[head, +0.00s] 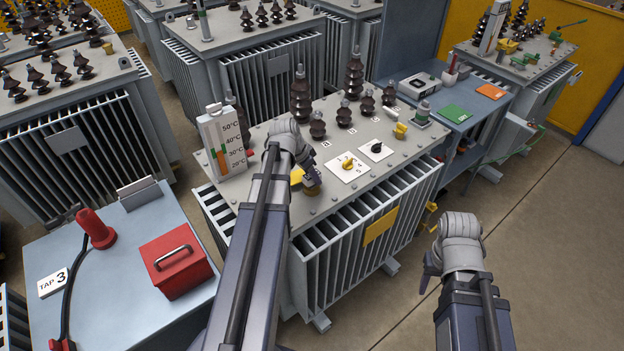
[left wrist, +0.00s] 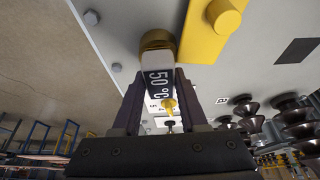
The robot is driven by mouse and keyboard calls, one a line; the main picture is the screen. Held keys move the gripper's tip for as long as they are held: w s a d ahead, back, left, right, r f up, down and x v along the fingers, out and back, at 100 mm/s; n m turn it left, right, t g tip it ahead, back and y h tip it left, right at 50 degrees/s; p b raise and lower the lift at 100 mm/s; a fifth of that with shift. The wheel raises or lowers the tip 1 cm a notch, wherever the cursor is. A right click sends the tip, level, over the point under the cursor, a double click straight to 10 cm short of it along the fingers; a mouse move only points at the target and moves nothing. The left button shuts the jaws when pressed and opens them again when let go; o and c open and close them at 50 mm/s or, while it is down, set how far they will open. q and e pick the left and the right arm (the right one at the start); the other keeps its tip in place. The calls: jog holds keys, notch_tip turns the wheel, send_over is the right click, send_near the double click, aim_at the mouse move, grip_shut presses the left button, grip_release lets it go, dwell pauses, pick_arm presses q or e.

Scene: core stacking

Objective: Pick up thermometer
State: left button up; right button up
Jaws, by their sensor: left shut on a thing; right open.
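My left gripper (head: 311,176) is over the front left of the grey transformer's top (head: 350,187). In the left wrist view, its two fingers (left wrist: 158,90) are shut on a small thermometer (left wrist: 158,82) with a dark face marked "50°C". A brass-coloured round part (left wrist: 157,42) is at the thermometer's far end, close to the transformer top; I cannot tell whether they touch. In the head view, the arm and gripper mostly hide the thermometer. My right gripper (head: 428,275) is open and empty, out beyond the transformer's front right side.
A tall white temperature board (head: 220,145) stands left of my left gripper. A yellow part (head: 297,177) is beside the gripper, and dark insulators (head: 302,98) rise behind. A red box (head: 176,262) is on the left bench. The floor (head: 535,235) at right is clear.

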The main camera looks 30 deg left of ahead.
pick_arm(q)
grip_shut()
jog(key=shift+r, duration=0.1)
notch_tip(320, 180, up, 10)
jog(key=p, duration=1)
notch_tip(320, 180, down, 2)
jog(key=shift+b, duration=0.85)
jog(key=shift+r, duration=0.15)
jog(key=shift+s, duration=0.1)
